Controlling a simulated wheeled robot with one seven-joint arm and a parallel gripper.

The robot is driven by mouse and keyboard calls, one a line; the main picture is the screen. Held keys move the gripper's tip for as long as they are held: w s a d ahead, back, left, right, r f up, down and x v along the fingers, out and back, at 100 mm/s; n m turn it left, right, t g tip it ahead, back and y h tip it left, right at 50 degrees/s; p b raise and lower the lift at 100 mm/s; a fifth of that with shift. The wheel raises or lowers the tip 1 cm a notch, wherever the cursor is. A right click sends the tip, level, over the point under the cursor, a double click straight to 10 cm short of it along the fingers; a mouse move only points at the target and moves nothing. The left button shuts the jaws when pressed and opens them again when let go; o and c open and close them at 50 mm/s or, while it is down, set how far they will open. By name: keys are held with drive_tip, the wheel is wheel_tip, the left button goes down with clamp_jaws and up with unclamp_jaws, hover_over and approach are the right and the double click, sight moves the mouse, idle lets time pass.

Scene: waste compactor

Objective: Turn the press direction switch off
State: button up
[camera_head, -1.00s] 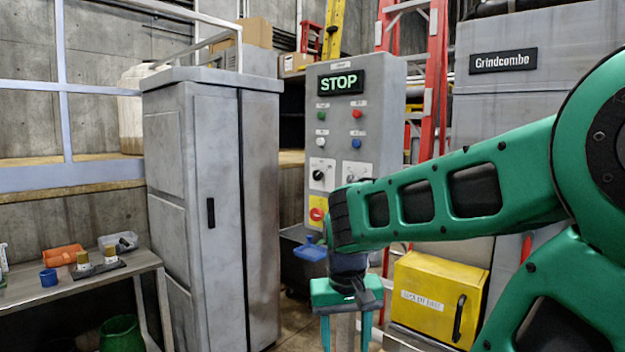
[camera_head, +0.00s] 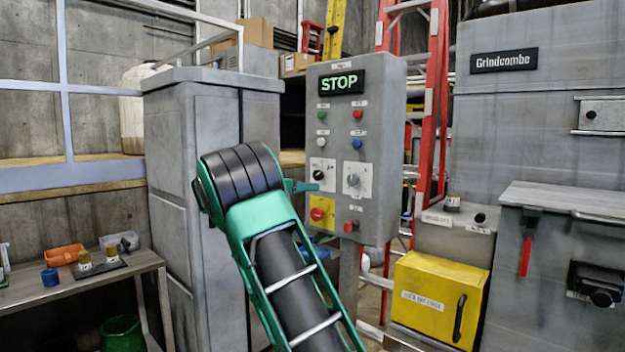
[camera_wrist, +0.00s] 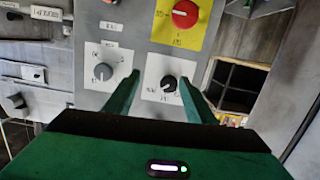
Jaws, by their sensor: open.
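The grey control panel (camera_head: 380,120) stands in the middle of the head view. A black rotary switch (camera_head: 318,174) on a white plate sits left of a grey rotary dial (camera_head: 353,180); the lettering is too small to tell surely which is the press direction switch. In the wrist view, which is upside down, the black switch (camera_wrist: 168,83) shows between my fingers and the grey dial (camera_wrist: 103,73) is left of them. My gripper (camera_wrist: 161,88) is open, pointing at the black switch; contact cannot be told. In the head view my gripper (camera_head: 303,186) is partly hidden by my arm.
A red knob on a yellow plate (camera_head: 319,213) is just below the black switch. A lit STOP display (camera_head: 341,82) and coloured buttons are above. A tall grey cabinet (camera_head: 265,120) stands left, a yellow box (camera_head: 430,290) lower right.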

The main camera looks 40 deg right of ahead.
sight(316, 174)
drive_tip(key=w+a+r+h, duration=0.2)
drive_tip(key=w, duration=0.1)
drive_tip(key=shift+m, duration=0.3)
drive_tip(key=d, duration=0.7)
drive_tip(key=w+d, duration=0.1)
drive_tip(key=d, duration=0.2)
drive_tip(key=shift+d+r, duration=0.25)
drive_tip(key=shift+d, duration=0.15)
drive_tip(key=shift+c, duration=0.3)
